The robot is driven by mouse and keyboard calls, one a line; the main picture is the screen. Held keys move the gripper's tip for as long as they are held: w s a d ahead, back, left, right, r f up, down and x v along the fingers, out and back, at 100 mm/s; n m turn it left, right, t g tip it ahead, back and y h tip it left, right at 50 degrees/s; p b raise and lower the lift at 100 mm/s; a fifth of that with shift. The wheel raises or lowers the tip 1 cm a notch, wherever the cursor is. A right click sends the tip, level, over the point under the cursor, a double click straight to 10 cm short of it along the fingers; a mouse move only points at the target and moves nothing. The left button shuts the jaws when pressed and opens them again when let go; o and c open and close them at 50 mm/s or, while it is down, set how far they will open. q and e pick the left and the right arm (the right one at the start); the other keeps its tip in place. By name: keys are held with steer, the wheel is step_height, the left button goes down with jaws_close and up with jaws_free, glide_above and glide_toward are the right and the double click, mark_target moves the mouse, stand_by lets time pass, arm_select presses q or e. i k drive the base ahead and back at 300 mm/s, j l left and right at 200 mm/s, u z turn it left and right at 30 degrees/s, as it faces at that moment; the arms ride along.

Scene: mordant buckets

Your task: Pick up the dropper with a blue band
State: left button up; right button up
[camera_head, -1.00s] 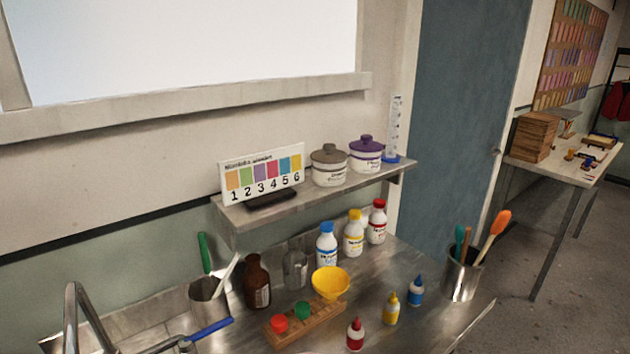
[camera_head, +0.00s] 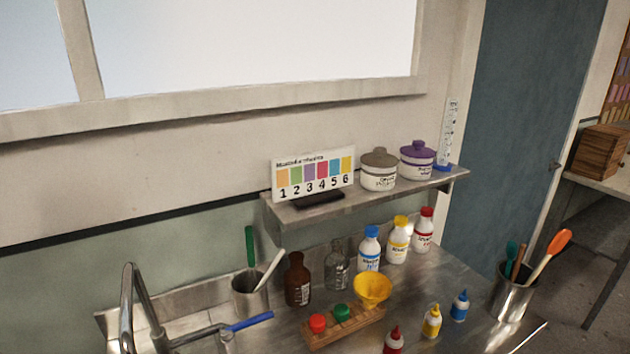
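The dropper with a blue band appears to be the small bottle with blue on its body and tip (camera_head: 459,306). It stands upright on the metal counter, left of the metal utensil cup. A similar yellow dropper bottle (camera_head: 432,322) stands just to its left. A red one (camera_head: 393,341) stands further left, cut off by the bottom edge. Neither of my grippers is in view.
A yellow funnel (camera_head: 372,288) and a wooden rack (camera_head: 345,328) with red and green caps are left of the droppers. Larger bottles (camera_head: 397,241) stand behind. The metal cup (camera_head: 511,297) with utensils is close right. A shelf (camera_head: 380,197) overhangs the back.

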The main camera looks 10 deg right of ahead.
mark_target(461, 304)
steer(key=z, duration=1.25)
